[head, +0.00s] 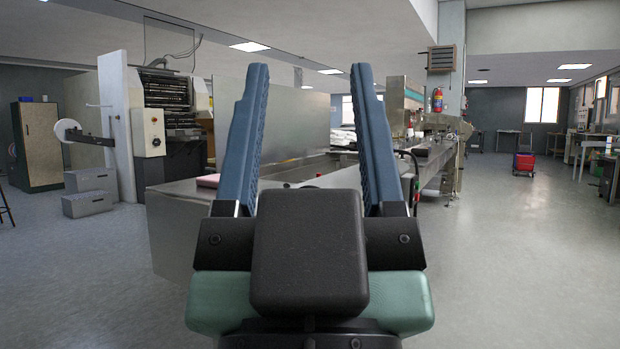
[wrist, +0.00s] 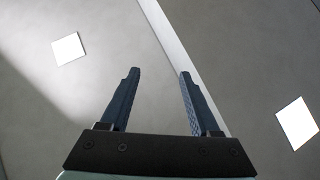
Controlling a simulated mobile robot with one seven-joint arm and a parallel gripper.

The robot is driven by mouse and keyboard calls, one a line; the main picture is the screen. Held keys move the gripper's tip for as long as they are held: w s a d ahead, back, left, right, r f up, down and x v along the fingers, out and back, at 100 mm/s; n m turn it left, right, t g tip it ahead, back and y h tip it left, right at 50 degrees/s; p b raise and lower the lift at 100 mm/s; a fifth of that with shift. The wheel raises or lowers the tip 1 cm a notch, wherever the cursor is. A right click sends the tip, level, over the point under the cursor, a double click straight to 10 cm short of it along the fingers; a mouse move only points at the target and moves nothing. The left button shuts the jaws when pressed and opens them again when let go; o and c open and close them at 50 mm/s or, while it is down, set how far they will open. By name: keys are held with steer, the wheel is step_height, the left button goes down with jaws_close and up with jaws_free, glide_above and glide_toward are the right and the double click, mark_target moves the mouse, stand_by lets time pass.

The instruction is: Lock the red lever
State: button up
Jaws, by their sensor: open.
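My gripper (head: 308,72) is raised in front of the head camera, its two blue fingers open and apart with nothing between them. In the wrist view my gripper (wrist: 159,74) is also open and empty, pointing toward the ceiling. I cannot make out a red lever in either view. A long metal machine (head: 435,160), possibly the flow wrapper, stands ahead, beyond and to the right of my fingers. My gripper hides part of the middle of the scene. No contact between my gripper and the machine shows.
A steel-sided bench (head: 180,238) stands ahead on the left. A grey printing machine (head: 150,133), grey steps (head: 88,204) and a cabinet (head: 37,145) are farther left. A fire extinguisher (head: 437,100) hangs on a pillar. A red cart (head: 524,163) stands far right. The right floor is largely clear.

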steer(key=shift+r+p, duration=0.35)
steer(key=shift+r, duration=0.1)
steer(key=shift+c, duration=1.2)
step_height(320, 180, up, 5)
steer(key=p, duration=0.5)
steer(key=shift+r, duration=0.2)
jaws_close()
step_height(320, 180, up, 42)
steer(key=p, duration=4.2)
steer(key=shift+p, duration=0.3)
steer(key=shift+r, duration=0.1)
steer(key=shift+w, duration=0.1)
